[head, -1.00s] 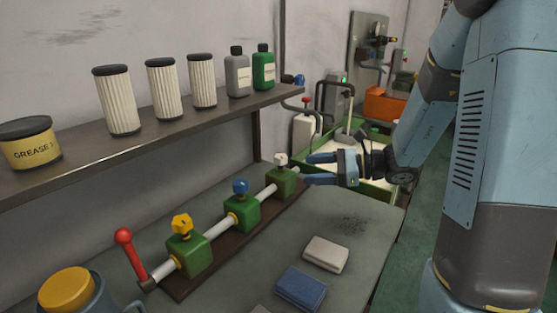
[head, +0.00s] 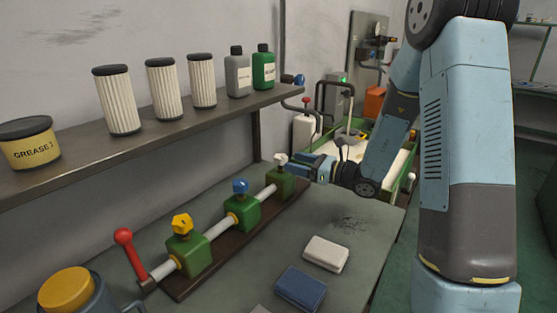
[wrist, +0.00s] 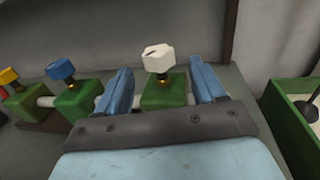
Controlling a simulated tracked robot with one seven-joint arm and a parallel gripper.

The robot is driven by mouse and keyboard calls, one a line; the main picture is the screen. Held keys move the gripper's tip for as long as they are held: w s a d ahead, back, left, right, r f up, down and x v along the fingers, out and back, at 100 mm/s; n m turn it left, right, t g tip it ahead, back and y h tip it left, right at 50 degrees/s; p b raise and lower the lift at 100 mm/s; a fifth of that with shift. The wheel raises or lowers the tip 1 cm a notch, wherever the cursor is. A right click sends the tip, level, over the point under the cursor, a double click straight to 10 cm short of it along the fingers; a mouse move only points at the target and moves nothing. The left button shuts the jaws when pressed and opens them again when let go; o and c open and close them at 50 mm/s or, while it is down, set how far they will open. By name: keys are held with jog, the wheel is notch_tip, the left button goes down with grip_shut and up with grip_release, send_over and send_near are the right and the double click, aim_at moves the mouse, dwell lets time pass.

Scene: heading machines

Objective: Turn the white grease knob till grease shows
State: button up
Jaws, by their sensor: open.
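The white grease knob (head: 281,158) sits on top of the far green block (head: 279,183) of the pipe manifold. In the wrist view the white knob (wrist: 158,58) stands on a brass stem above its green block (wrist: 163,92). My gripper (head: 299,170) is at that far block. In the wrist view its two blue fingers (wrist: 160,84) are open, one on each side of the green block. The knob shows beyond and between the fingers, and neither finger is seen touching it. No grease is visible around the knob.
A blue knob (head: 240,186) and a yellow knob (head: 182,223) top the nearer blocks. A red-balled lever (head: 123,236) stands at the near end. A shelf (head: 150,140) overhangs the back. White (head: 326,253) and blue (head: 300,288) pads lie on the bench.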

aim_at(281, 158)
jog(key=shift+x, duration=3.05)
jog(key=shift+c, duration=0.3)
jog(key=shift+g, duration=0.3)
jog(key=c, duration=0.9)
